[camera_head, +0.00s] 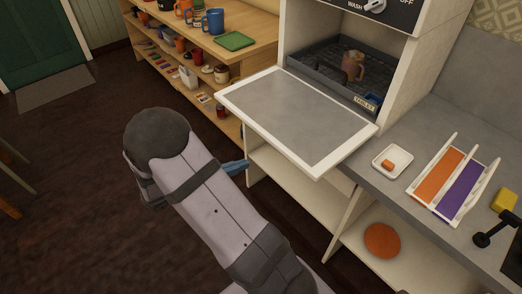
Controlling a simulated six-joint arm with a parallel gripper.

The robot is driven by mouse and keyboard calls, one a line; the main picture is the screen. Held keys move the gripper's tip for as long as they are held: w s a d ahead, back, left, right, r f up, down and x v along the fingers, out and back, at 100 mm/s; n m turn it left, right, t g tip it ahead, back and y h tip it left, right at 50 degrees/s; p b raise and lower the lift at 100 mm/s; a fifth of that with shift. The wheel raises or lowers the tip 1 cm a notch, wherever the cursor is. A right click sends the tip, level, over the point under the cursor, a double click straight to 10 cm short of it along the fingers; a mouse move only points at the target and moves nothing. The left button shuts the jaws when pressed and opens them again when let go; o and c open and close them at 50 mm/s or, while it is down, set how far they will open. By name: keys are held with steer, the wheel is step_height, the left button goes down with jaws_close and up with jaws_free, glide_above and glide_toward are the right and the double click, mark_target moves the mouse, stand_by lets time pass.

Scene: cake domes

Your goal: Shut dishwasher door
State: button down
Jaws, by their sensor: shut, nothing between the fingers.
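The dishwasher (420,60) is a cream-coloured box with a knob panel at its top. Its door (300,115), a grey panel with a white frame, is folded down and lies about flat, sticking out in front of the opening. Inside is a dark rack (325,66) with a brownish mug (352,64) on it. My gripper (236,166) shows as a blue part beyond my arm, left of the door's front edge and apart from it in the picture. My arm hides part of it. It is shut and empty.
A grey counter right of the door bears a white dish (392,162), an orange and purple slotted holder (460,180) and a yellow block (504,199). A wooden shelf (160,45) with mugs and a green tray (235,41) stands behind.

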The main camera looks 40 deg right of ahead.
steer(key=shift+d, duration=0.1)
steer(key=d+p, duration=0.4)
steer(key=d, duration=0.5)
steer(key=shift+r+p, duration=0.3)
steer(key=shift+d+r, duration=0.1)
